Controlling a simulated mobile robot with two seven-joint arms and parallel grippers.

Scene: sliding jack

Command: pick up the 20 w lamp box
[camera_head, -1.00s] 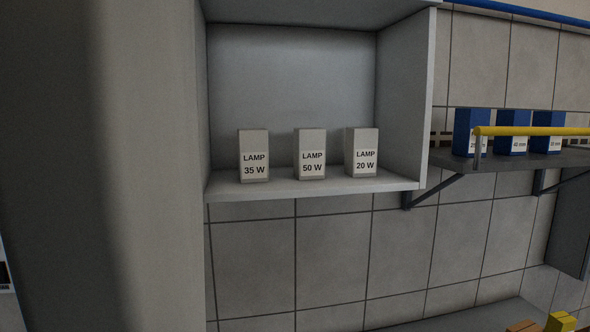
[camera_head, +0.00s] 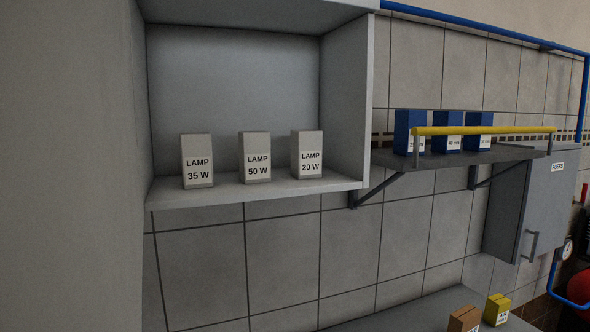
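The 20 W lamp box (camera_head: 306,155) is a small upright grey-white box with a "LAMP 20 W" label. It stands at the right of a row of three lamp boxes in an open grey cabinet (camera_head: 258,196). The 50 W lamp box (camera_head: 255,157) stands in the middle and the 35 W lamp box (camera_head: 197,161) at the left, with gaps between them. Neither of my grippers is in view.
The cabinet's side wall (camera_head: 347,110) rises right of the 20 W box. A bracketed shelf (camera_head: 385,159) holds blue boxes (camera_head: 447,132) behind a yellow rail (camera_head: 485,131). A grey fuse cabinet (camera_head: 550,205) hangs at right. Orange (camera_head: 464,318) and yellow (camera_head: 497,309) boxes stand on a lower surface.

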